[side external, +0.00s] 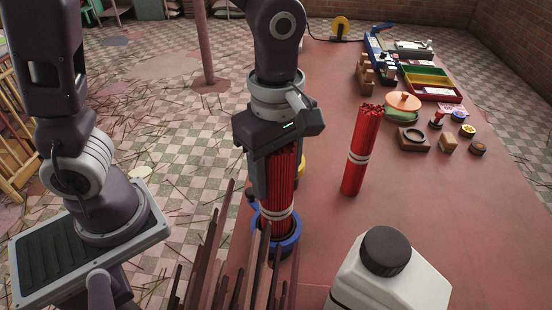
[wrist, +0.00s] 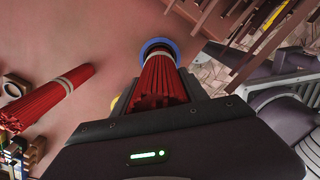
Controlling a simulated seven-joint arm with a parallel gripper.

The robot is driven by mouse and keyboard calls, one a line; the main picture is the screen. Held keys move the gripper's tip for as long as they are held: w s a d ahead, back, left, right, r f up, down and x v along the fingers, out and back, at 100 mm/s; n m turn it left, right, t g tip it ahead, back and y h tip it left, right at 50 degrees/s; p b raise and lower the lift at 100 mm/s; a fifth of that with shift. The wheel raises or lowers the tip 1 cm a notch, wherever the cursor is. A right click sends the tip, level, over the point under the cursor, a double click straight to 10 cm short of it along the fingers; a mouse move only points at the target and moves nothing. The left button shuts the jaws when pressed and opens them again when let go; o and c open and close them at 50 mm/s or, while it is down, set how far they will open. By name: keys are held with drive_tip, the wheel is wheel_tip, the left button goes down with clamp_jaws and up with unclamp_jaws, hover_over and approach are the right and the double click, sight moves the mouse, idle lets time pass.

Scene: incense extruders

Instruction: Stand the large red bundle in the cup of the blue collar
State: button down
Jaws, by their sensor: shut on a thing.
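The large red bundle (side external: 280,185), with a pale band low on it, is upright in my gripper (side external: 276,175), which is shut on it. The blue collar (side external: 293,243) is right under it on the red table. The bundle's lower end appears within the collar's ring; I cannot tell whether it rests on the bottom of the cup. In the wrist view the bundle (wrist: 160,82) points away towards the blue collar (wrist: 158,42), lined up with it. My gripper's body hides the bundle's top in the side view.
A slimmer red bundle (side external: 361,150) stands upright to the right. A white bottle with a dark cap (side external: 387,251) is in front right. Dark sticks (side external: 210,255) rise close in front of the collar. Trays (side external: 430,82) and small items are at the back right.

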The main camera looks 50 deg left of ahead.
drive_tip(key=shift+f, duration=0.25)
drive_tip(key=c, duration=0.5)
unclamp_jaws()
wheel_tip(320, 180, up, 7)
drive_tip(key=shift+r, duration=0.1)
